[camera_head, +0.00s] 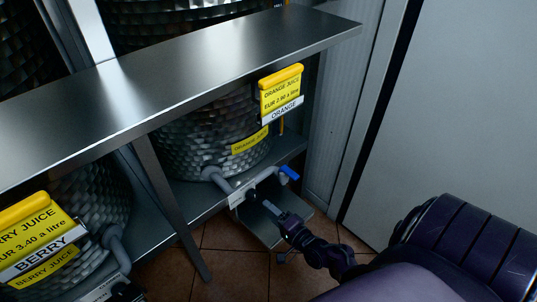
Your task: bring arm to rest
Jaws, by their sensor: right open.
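My right arm comes in from the lower right, dark purple. Its slim right gripper (271,207) is open beside the tap of the orange juice container (215,135). The tap (256,184) is grey with a blue handle (289,172), at the end of a grey pipe. The gripper's tips overlap the area just below the tap in this view; I cannot tell whether they touch anything. I make out nothing held between them. My left gripper is not in view.
A metal shelf (190,75) runs above the containers. A yellow orange juice sign (281,92) hangs at its edge. A berry juice container (88,205) stands at the left. A small metal ledge (262,230) lies below the tap. A pale panel (450,110) stands at right; tiled floor (235,262) shows below.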

